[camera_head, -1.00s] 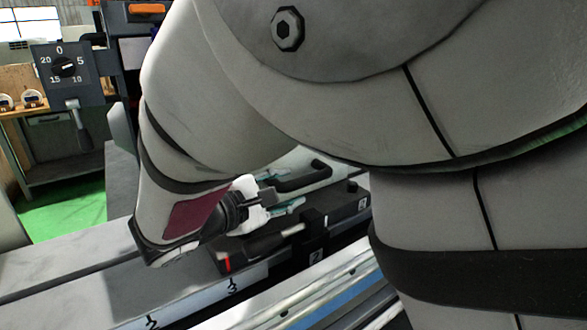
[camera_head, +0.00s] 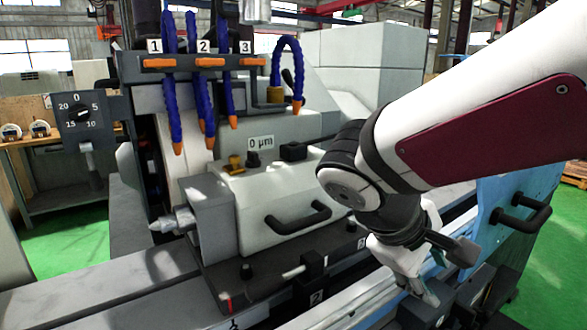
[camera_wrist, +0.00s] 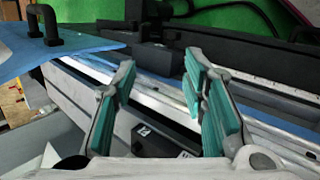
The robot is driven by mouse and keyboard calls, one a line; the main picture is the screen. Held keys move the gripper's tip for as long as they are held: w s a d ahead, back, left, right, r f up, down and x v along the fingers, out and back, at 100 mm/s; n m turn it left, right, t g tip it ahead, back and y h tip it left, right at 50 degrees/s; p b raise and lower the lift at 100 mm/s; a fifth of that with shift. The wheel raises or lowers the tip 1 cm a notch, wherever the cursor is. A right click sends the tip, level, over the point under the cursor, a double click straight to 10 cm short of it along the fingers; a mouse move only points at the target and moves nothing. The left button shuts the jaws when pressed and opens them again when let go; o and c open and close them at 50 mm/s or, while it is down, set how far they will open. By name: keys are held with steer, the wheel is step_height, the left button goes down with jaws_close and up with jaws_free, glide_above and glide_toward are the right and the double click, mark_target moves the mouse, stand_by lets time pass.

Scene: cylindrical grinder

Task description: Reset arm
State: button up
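My gripper (camera_head: 428,280) is at the right of the head view, at the end of my arm, which reaches in from the upper right. It points down over the front of the grinder bed, close to a black block (camera_head: 476,300). In the wrist view my gripper (camera_wrist: 160,95) has its two teal-padded fingers wide apart, with nothing between them. The grinder's white headstock (camera_head: 290,215), with a black handle (camera_head: 298,219) and a pointed centre (camera_head: 163,225), stands left of my gripper and apart from it.
A blue panel (camera_head: 520,200) with a black handle (camera_head: 522,212) is right of my arm. Blue coolant hoses (camera_head: 204,90) hang from a rack numbered 1 to 3. A dial box (camera_head: 82,118) stands at the left. Green floor shows on both sides.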

steer(key=s+r+m+t+y+p, duration=0.1)
steer(key=s+m+y, duration=0.6)
steer(key=s, duration=0.7)
steer(key=shift+s+a+r+p, duration=0.25)
steer(key=shift+r+p, duration=0.65)
steer(key=shift+r, duration=0.05)
